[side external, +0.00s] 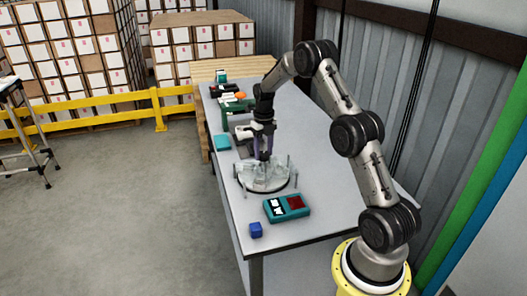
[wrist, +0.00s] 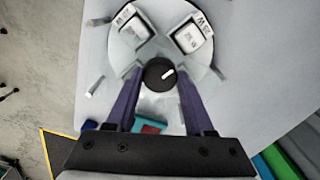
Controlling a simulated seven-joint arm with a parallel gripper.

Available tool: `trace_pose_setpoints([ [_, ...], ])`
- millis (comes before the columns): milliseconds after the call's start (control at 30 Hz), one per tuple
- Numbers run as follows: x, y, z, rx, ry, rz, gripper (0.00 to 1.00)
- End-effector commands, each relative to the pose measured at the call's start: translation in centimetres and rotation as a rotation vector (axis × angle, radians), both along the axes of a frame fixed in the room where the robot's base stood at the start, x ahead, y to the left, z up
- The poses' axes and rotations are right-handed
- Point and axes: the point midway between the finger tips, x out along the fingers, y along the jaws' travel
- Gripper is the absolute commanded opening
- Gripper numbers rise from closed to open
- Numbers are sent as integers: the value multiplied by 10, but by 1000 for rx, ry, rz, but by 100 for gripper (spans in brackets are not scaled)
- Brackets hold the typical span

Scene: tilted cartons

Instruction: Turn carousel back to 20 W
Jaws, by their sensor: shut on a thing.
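The carousel (side external: 262,188) is a pale round disc on the table with clear upright pieces on it. It also fills the top of the wrist view (wrist: 163,20). Two white labelled blocks stand on the disc, the left one (wrist: 128,28) and the right one (wrist: 190,38). Their labels end in W, but the numbers are blurred. My gripper (wrist: 159,75) has its purple fingers shut on the knob, one each side. In the side view my gripper (side external: 263,157) points straight down over the disc's middle.
A teal device with a red panel (side external: 295,204) and a blue cube (side external: 256,229) lie in front of the carousel. A teal block (side external: 221,142) and a green bin (side external: 232,110) are behind it. Short posts stand around the disc. The table's right side is clear.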

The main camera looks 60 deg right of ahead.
Motion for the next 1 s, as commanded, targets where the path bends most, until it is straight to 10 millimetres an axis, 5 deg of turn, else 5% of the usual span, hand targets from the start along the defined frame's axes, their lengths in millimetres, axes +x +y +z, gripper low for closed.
trace_pose_setpoints([
  [367,-1,-2,2,-3,-1,-5,0],
  [400,-1,-2,2,-3,-1,-5,55],
  [567,-1,-2,1,-2,0,-4,83],
  [1000,0,-1,12,-3,-3,-3,83],
])
